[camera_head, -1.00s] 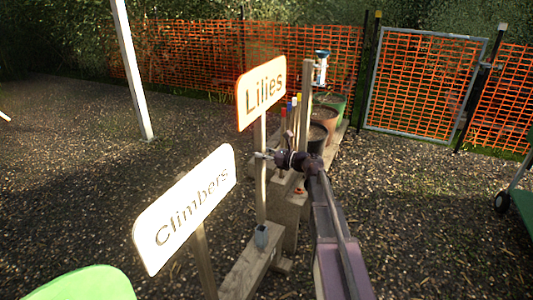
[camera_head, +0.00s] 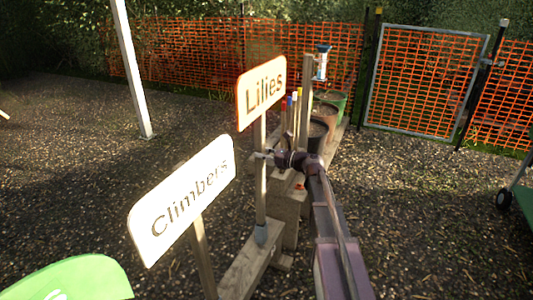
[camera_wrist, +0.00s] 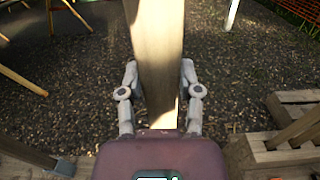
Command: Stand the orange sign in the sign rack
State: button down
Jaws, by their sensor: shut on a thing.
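The orange-edged sign "Lilies" (camera_head: 261,93) stands nearly upright on a wooden post. My gripper (camera_head: 265,157) is shut on that post below the board. In the wrist view, the post (camera_wrist: 155,60) runs between the two fingers of my gripper (camera_wrist: 160,92). The sign rack (camera_head: 243,272) is a low wooden beam with a grey socket (camera_head: 261,234). The post's lower end meets this socket in the head view; I cannot tell how deep it sits.
A white "Climbers" sign (camera_head: 182,199) stands on a post nearer to me, at left. Several pots (camera_head: 326,112) and coloured-topped stakes (camera_head: 290,112) are behind the gripper. An orange mesh fence (camera_head: 190,60) and gate (camera_head: 425,85) close the back. Gravel at left is open.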

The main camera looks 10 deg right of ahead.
aim_at(264, 179)
jog(key=shift+d+f, duration=0.1)
jog(key=shift+f, duration=0.05)
dwell(0.8)
jog(key=shift+f+b, duration=0.35)
jog(key=shift+b, duration=0.15)
jog(key=shift+f+b, duration=0.55)
jog(key=shift+f+b, duration=4.5)
dwell(0.7)
jog(key=shift+f+b, duration=0.35)
